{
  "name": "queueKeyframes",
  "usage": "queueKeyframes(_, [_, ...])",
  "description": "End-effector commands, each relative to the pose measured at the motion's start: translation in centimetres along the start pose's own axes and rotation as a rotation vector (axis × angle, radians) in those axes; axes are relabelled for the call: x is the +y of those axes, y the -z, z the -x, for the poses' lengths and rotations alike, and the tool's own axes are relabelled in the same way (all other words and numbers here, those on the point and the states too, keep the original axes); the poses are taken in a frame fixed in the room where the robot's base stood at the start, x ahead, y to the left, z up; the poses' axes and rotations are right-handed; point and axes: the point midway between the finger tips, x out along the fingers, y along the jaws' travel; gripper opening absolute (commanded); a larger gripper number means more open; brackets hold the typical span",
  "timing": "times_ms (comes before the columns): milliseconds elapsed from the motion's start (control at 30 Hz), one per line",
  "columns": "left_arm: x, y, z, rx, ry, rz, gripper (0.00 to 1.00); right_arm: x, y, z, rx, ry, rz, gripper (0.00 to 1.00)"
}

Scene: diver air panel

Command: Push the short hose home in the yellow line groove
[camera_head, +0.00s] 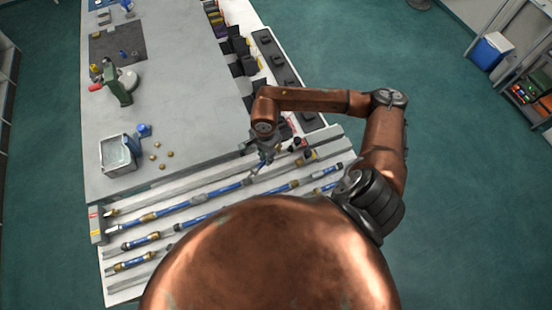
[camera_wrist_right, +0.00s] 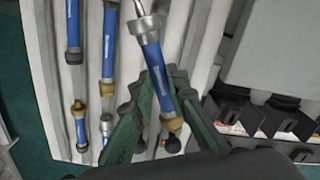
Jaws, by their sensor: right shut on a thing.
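In the head view my right gripper (camera_head: 264,156) is at the upper right part of the grooved panel (camera_head: 125,292). The hose is mostly hidden there, so I cannot tell how deep it sits. Which groove is the yellow line is unclear; small coloured labels (camera_head: 95,220) mark the panel's left end. My left gripper is out of view.
Other blue hoses (camera_head: 190,203) with brass and metal fittings lie in neighbouring grooves. A clear bin (camera_head: 117,154), several brass pieces and a green device (camera_head: 119,88) stand on the grey bench. Black blocks (camera_head: 240,62) line the bench's right edge.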

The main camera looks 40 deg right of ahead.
Motion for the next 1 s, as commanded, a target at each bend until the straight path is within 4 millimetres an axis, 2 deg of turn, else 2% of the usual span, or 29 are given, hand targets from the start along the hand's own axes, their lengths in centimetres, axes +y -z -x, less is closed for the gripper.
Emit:
queueKeyframes(100, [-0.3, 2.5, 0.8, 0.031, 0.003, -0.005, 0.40, 1.4, 1.2, -1.2, 0.008, -0.003, -0.217, 0.00])
queueKeyframes(233, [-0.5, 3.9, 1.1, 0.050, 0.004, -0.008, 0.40, 2.2, 2.0, -2.1, 0.015, -0.001, -0.372, 0.00])
queueKeyframes(400, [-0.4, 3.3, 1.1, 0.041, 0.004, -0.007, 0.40, 2.6, 2.4, -2.7, 0.019, 0.001, -0.448, 0.00])
queueKeyframes(700, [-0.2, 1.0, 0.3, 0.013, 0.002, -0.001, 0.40, 2.6, 2.4, -4.2, 0.019, 0.000, -0.450, 0.00])
queueKeyframes(1000, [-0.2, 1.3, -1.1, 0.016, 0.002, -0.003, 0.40, 2.6, 2.5, -7.0, 0.018, 0.000, -0.449, 0.00])
